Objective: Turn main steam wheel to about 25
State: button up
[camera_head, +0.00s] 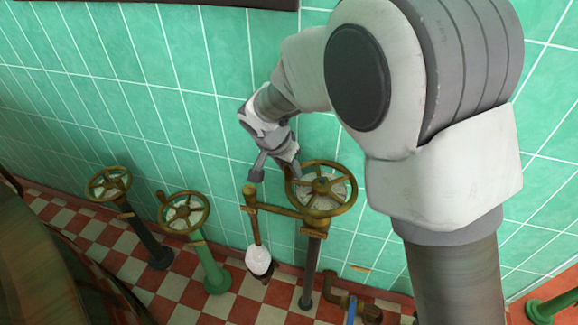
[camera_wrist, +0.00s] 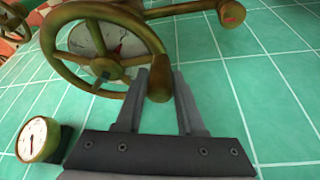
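The large brass wheel (camera_head: 318,188) stands on a dark post, right of centre in the head view. I take it as the main steam wheel, as no label is readable. In the wrist view the wheel (camera_wrist: 62,66) fills the upper left. A pale dial (camera_wrist: 98,40) with a red pointer lies behind its spokes; its numbers are too small to read. The wheel's upright brown handle knob (camera_wrist: 159,82) is between my gripper's fingers (camera_wrist: 160,90). The fingers are partly closed and flank it closely. In the head view my gripper (camera_head: 274,172) is at the wheel's left rim.
Two smaller wheels stand left, one on a green post (camera_head: 183,212), one on a dark post (camera_head: 109,184). A brass pipe (camera_head: 270,207) runs left from the main wheel, with a white-faced gauge (camera_head: 258,262) below. The tiled wall (camera_head: 150,110) is close behind.

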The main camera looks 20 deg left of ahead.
grip_shut()
dwell(1.1)
